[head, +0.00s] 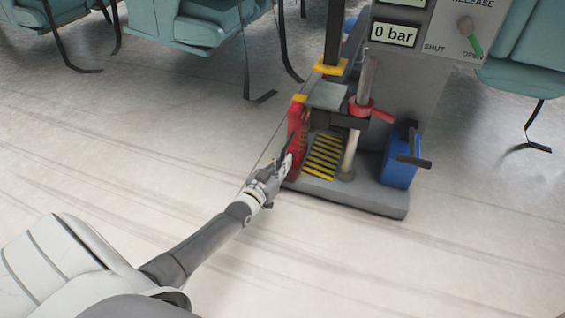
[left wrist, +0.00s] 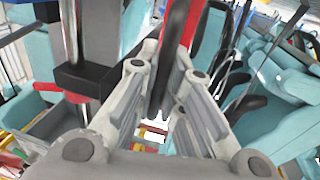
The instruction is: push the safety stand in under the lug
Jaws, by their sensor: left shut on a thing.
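The safety stand (head: 295,128) is a red upright with a yellow cap, at the left edge of the machine's base. My left gripper (head: 286,166) is shut on its dark handle bar. In the left wrist view, the dark bar (left wrist: 163,85) runs between the fingers, with red of the stand (left wrist: 192,22) above. A dark block around the steel column (head: 345,120), seemingly the lug, is to the right of the stand's top; it also shows in the left wrist view (left wrist: 85,80). The stand appears beside it, not under it. My right gripper is in neither view.
A yellow-and-black striped pad (head: 322,156) lies on the base to the right of the stand. A red collar with a lever (head: 368,109) sits on the column. A blue box (head: 397,160) with a black handle stands at the right. Teal seats hang behind.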

